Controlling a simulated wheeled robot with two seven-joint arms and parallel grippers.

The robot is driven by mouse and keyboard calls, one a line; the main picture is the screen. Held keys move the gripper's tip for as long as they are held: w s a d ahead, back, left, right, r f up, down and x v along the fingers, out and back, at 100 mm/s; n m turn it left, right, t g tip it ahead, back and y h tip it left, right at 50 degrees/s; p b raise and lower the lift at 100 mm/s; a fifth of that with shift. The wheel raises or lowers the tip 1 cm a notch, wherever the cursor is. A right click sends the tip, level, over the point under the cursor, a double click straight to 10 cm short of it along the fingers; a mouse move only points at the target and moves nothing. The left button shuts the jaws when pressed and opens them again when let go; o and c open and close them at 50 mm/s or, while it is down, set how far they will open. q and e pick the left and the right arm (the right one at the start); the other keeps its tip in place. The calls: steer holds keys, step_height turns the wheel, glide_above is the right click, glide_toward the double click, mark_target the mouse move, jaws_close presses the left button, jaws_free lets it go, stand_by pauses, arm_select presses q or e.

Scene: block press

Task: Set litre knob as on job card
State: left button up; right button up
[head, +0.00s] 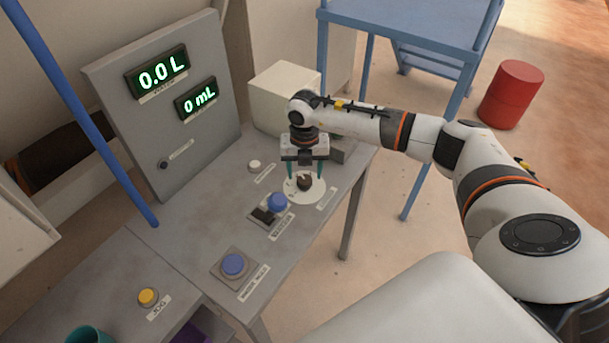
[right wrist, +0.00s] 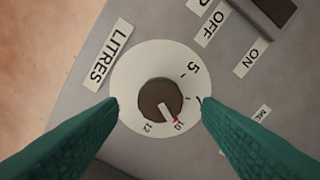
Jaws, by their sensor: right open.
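The litre knob (head: 304,183) is a dark brown round knob on a white dial (head: 314,194) on the grey bench. In the right wrist view the knob (right wrist: 153,94) has a white pointer with a red tip, turned to about the 10 mark. The dial (right wrist: 135,65) shows 5, 10 and 12, beside a LITRES label (right wrist: 108,55). My right gripper (head: 305,174) is open over the dial. Its teal fingers (right wrist: 160,103) stand on either side of the knob, with gaps to it. I cannot make out a job card. My left gripper is not in view.
The panel displays read 0.0 L (head: 158,73) and 0 mL (head: 196,99). A blue button (head: 278,202) and a black switch (head: 262,215) sit close to the dial. A larger blue button (head: 233,264) and a yellow button (head: 148,296) are nearer. A pale box (head: 283,92) stands behind.

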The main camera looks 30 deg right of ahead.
mark_target(304, 179)
step_height(304, 179, up, 10)
steer(key=b, duration=0.2)
steer(key=shift+f, duration=0.2)
